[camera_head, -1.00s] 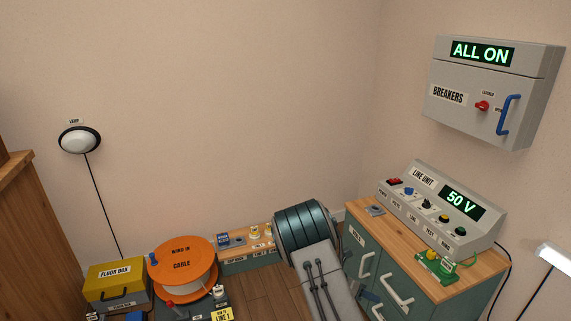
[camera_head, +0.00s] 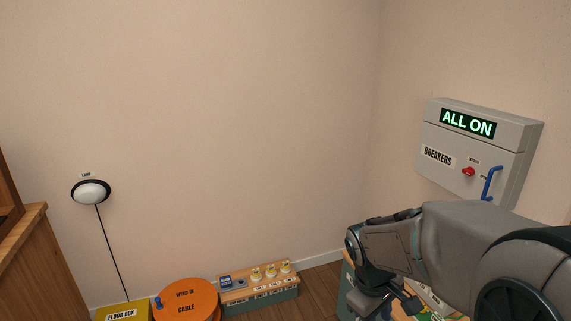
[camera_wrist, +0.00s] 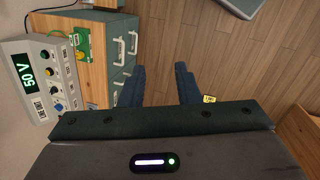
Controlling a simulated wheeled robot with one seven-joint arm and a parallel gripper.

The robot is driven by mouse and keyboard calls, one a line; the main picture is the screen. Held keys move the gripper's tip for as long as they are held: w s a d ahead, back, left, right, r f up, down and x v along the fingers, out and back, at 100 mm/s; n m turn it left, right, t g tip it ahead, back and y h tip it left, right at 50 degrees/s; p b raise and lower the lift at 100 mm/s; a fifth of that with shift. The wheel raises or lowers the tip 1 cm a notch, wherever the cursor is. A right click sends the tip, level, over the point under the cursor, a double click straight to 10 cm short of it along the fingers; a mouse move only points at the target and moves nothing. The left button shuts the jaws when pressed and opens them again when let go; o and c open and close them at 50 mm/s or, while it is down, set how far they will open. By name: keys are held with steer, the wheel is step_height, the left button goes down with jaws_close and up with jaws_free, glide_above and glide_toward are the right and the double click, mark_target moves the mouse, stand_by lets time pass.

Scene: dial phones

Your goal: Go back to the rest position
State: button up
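My gripper (camera_wrist: 160,84) shows in the wrist view with its two dark blue fingers apart and nothing between them. Wooden floor shows past the fingertips. In the head view my arm reaches in from the right edge, and the gripper end (camera_head: 388,302) hangs low over the cabinet area. The arm hides most of the cabinet and the line unit there. The line unit (camera_wrist: 28,75), reading 50 V, shows at the left of the wrist view, apart from the fingers.
The green cabinet (camera_wrist: 118,50) with pale handles lies close left of the fingers. The breaker box (camera_head: 470,150), reading ALL ON, hangs on the right wall above my arm. The orange cable reel (camera_head: 187,300), yellow floor box (camera_head: 122,312) and low bench (camera_head: 262,287) stand at lower left.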

steer(key=s+a+r+m+t+y+p, duration=0.2)
steer(key=s+r+m+p, duration=0.4)
steer(key=s+r, duration=0.3)
step_height(320, 180, up, 3)
steer(key=shift+s+a+r+m+y, duration=0.1)
steer(key=shift+s+a+m+y, duration=0.2)
steer(key=shift+a, duration=0.6)
steer(key=shift+w, duration=0.1)
